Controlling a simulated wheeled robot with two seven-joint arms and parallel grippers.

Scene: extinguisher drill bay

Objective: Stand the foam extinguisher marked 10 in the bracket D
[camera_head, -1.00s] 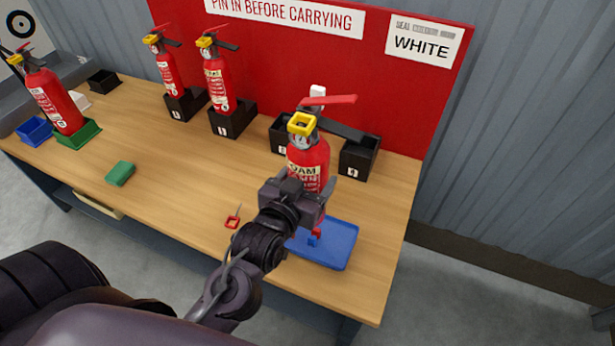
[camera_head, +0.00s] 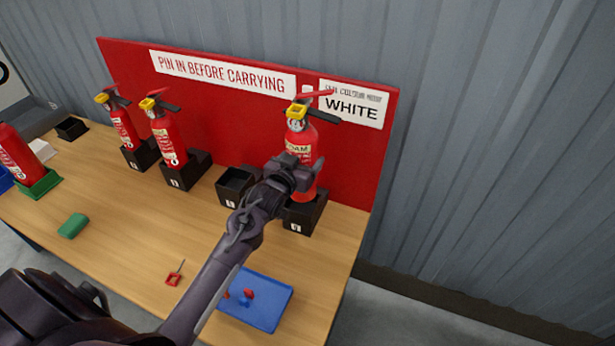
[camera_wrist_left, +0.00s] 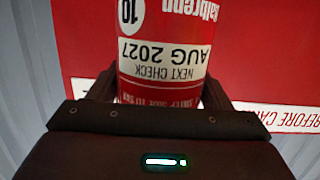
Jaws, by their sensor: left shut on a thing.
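The foam extinguisher marked 10 (camera_head: 305,150) is red with a yellow pin tag and a foam label, upright at the right of the bench. The left wrist view shows its 10 and "next check Aug 2027" label (camera_wrist_left: 160,45). My left gripper (camera_head: 290,174) is shut around its body. Its lower end is at the mouth of the rightmost black bracket (camera_head: 298,222); I cannot tell whether it rests on the bracket floor. That bracket's label is too small to read surely. My right gripper is out of view.
An empty black bracket (camera_head: 234,187) stands just left. Two extinguishers stand in brackets further left (camera_head: 168,140) (camera_head: 124,130); another stands in a green holder (camera_head: 40,186). A blue tray (camera_head: 262,302), red pin (camera_head: 173,280) and green block (camera_head: 73,226) lie in front.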

